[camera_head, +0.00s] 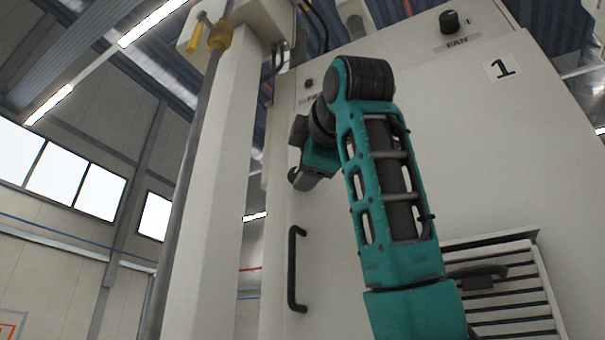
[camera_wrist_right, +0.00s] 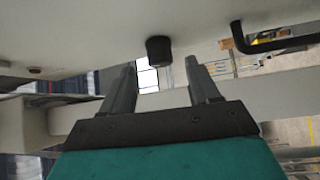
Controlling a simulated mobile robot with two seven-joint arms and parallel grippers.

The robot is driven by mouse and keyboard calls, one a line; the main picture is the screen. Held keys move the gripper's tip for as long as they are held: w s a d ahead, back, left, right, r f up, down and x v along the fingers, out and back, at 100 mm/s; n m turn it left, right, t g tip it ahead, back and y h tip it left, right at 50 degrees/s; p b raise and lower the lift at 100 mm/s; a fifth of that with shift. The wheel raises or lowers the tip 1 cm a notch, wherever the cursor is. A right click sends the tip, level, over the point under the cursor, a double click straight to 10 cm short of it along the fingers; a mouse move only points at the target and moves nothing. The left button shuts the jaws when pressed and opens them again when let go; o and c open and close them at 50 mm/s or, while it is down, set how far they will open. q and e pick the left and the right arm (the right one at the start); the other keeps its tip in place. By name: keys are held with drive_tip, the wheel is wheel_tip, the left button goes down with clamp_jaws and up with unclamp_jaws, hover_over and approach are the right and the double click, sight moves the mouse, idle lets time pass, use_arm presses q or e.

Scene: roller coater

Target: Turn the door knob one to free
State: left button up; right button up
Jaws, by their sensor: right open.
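A black knob (camera_wrist_right: 158,50) sticks out of the pale panel in the right wrist view, between the two fingertips and a little beyond them. My right gripper (camera_wrist_right: 160,72) is open, with a finger on either side of the knob's line and a visible gap to each. In the head view my right gripper (camera_head: 298,155) is at the left part of the white cabinet door (camera_head: 355,270), above the door's black handle (camera_head: 297,270). The arm hides part of the door there, and I cannot clearly tell the knob from the dark fingers. My left gripper is not in view.
The black handle (camera_wrist_right: 275,40) also shows at upper right in the right wrist view. A FAN knob (camera_head: 450,20) and a "1" label (camera_head: 503,68) are higher on the cabinet. A louvred vent (camera_head: 505,295) is at lower right, and a pale column (camera_head: 215,200) stands left.

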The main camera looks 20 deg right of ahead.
drive_tip(key=w, duration=0.3)
drive_tip(key=shift+w+d+r+p, duration=0.2)
drive_tip(key=shift+w+p, duration=0.05)
drive_tip(key=shift+p, duration=0.15)
drive_tip(key=c, duration=1)
drive_tip(key=shift+c, duration=0.2)
